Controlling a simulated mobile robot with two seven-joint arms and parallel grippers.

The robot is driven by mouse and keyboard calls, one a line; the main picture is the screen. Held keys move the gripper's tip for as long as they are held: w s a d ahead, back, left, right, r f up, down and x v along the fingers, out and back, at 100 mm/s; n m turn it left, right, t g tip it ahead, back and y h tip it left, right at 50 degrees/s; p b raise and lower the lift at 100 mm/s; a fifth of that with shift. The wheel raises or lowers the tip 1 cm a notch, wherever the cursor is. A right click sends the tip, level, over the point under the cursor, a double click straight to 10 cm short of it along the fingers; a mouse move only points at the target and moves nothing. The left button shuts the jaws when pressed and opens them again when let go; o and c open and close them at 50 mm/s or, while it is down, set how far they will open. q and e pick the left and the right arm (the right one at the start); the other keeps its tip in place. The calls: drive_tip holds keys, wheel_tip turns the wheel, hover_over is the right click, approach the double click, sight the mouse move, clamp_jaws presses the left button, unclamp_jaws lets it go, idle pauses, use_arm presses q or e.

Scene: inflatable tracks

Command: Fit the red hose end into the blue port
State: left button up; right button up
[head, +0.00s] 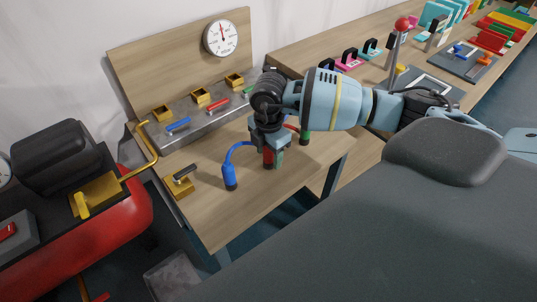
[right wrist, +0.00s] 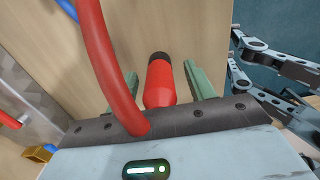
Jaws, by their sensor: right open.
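The red hose end (head: 268,157) stands upright on the wooden table, partly hidden behind my right gripper (head: 273,147). In the right wrist view the red hose end (right wrist: 160,82), with a dark tip, lies between the open fingers of my right gripper (right wrist: 166,84). A gap shows on both sides of it. The red hose (right wrist: 108,60) curves across that view. On the grey manifold at the back of the table, the left brass port (head: 162,113) has a blue bar (head: 178,125) in front of it. My left gripper is not in view.
A blue hose end (head: 230,177) stands left of my gripper and a green one (head: 304,136) to its right. A brass block with a dark handle (head: 180,184) sits at the table's left edge. A red tank (head: 110,235) stands further left. The table front is clear.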

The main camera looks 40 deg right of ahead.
drive_tip(key=c, duration=1.1)
drive_tip(key=shift+r, duration=0.1)
drive_tip(key=shift+r, duration=0.4)
drive_tip(key=r, duration=0.2)
drive_tip(key=shift+s+r, duration=0.4)
drive_tip(key=s+d+r, duration=0.1)
drive_tip(key=s, duration=1.4)
drive_tip(key=shift+r, duration=0.15)
